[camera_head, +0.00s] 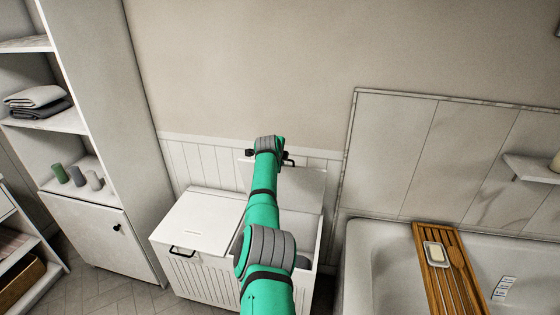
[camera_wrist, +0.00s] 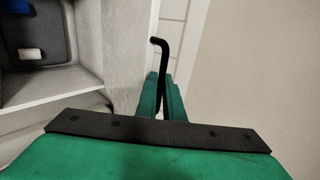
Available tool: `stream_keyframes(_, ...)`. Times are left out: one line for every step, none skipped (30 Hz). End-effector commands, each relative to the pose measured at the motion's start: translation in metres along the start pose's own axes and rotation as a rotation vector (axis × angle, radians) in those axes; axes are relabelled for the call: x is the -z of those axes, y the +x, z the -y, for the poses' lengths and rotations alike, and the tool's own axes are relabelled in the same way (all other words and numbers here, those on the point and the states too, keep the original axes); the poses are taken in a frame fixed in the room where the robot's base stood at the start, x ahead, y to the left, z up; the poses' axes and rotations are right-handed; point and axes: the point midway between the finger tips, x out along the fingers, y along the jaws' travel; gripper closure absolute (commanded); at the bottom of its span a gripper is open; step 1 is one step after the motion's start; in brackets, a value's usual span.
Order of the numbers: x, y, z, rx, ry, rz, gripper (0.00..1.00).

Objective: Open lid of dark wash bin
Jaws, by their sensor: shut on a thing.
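A white wash bin (camera_head: 190,275) with two lids stands against the wall. Its left lid (camera_head: 205,218) lies shut, with a black handle (camera_head: 183,252) at the front and lettering too small to read. The right lid (camera_head: 311,188) stands raised near the wall, and the right compartment below is open, partly hidden by my arm. My gripper (camera_head: 268,150) is up at the top of the raised lid. In the wrist view my gripper (camera_wrist: 164,100) has its green fingers shut on the lid's black bent handle (camera_wrist: 163,62).
A white shelf unit (camera_head: 100,120) with folded towels (camera_head: 36,102) stands at the left. A bathtub (camera_head: 385,245) with a wooden rack (camera_head: 440,270) is at the right, close to the bin. The wall is right behind the lid.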

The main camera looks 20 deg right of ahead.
Motion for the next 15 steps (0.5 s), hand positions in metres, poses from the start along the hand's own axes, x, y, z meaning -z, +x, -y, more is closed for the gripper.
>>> stream_keyframes(0.007, 0.0056, -0.0095, -0.017, 0.002, -0.008, 1.0)
stream_keyframes(0.007, 0.0057, -0.0096, -0.018, 0.002, -0.009, 1.0)
stream_keyframes(0.007, 0.0057, -0.0098, -0.018, 0.001, -0.009, 1.0)
stream_keyframes(0.0069, 0.0057, -0.0099, -0.018, 0.001, -0.009, 1.0)
stream_keyframes(0.0069, 0.0057, -0.0099, -0.018, 0.001, -0.009, 1.0)
stream_keyframes(0.0069, 0.0057, -0.0099, -0.018, 0.001, -0.009, 1.0)
stream_keyframes(0.0069, 0.0057, -0.0099, -0.018, 0.001, -0.009, 1.0)
stream_keyframes(0.0069, 0.0057, -0.0099, -0.018, 0.001, -0.009, 1.0)
stream_keyframes(0.0069, 0.0057, -0.0099, -0.018, 0.001, -0.009, 1.0)
stream_keyframes(0.0069, 0.0057, -0.0099, -0.018, 0.001, -0.009, 1.0)
stream_keyframes(0.0069, 0.0056, -0.0098, -0.018, 0.001, -0.009, 0.88)
stream_keyframes(0.0069, 0.0056, -0.0098, -0.018, 0.001, -0.009, 0.86)
stream_keyframes(0.0069, 0.0056, -0.0098, -0.018, 0.001, -0.009, 0.86)
stream_keyframes(0.0069, 0.0056, -0.0098, -0.018, 0.001, -0.009, 0.86)
stream_keyframes(0.0068, 0.0056, -0.0098, -0.018, 0.001, -0.009, 0.86)
